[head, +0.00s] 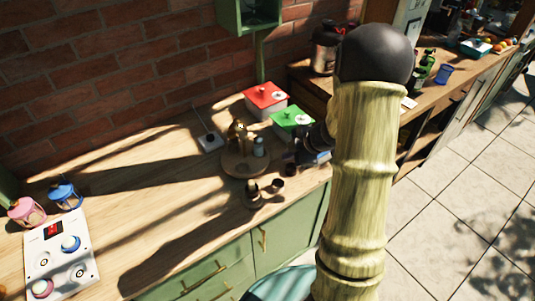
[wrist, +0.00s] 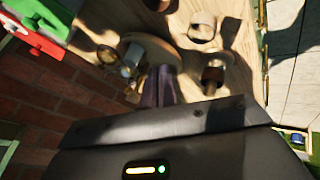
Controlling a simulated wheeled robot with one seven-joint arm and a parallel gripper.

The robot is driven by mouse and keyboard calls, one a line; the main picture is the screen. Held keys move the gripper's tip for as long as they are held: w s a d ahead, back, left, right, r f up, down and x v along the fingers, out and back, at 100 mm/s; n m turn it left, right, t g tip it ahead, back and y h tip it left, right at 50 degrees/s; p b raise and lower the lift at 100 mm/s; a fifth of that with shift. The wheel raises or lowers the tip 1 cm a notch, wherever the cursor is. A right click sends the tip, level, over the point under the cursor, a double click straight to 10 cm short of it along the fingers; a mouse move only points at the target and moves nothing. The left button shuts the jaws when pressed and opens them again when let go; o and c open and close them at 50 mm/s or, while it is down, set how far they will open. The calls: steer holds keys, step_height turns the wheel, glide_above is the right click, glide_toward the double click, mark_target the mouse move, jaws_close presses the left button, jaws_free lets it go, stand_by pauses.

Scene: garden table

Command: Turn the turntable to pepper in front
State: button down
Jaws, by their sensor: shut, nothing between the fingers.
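The round wooden turntable (head: 233,171) stands on the counter in the middle of the head view. A brass-coloured vessel (head: 238,133) and a small pale grey-blue jar (head: 259,149) stand on it. I cannot tell which item is the pepper. In the wrist view my gripper's dark fingers (wrist: 158,84) are together and empty, overlapping the turntable's edge (wrist: 132,38) in the picture. Whether they touch it is unclear.

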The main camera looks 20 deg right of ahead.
steer(key=shift+s+f+n+y, duration=0.25)
steer(key=shift+s+n+y, duration=0.05)
steer(key=shift+s+n, duration=0.1)
steer(key=shift+w, duration=0.1)
steer(key=b, duration=0.2)
glide_toward(261, 162)
steer(key=f, duration=0.1)
steer(key=a+f, duration=0.1)
steer(key=f, duration=0.1)
steer(key=s+a+f, duration=0.1)
steer(key=shift+f, duration=0.3)
steer(key=shift+w+a+r+p, duration=0.1)
steer(key=shift+w+r+p, duration=0.1)
steer(key=shift+w+p, duration=0.9)
steer(key=shift+w+f, duration=0.1)
steer(key=shift+w, duration=0.8)
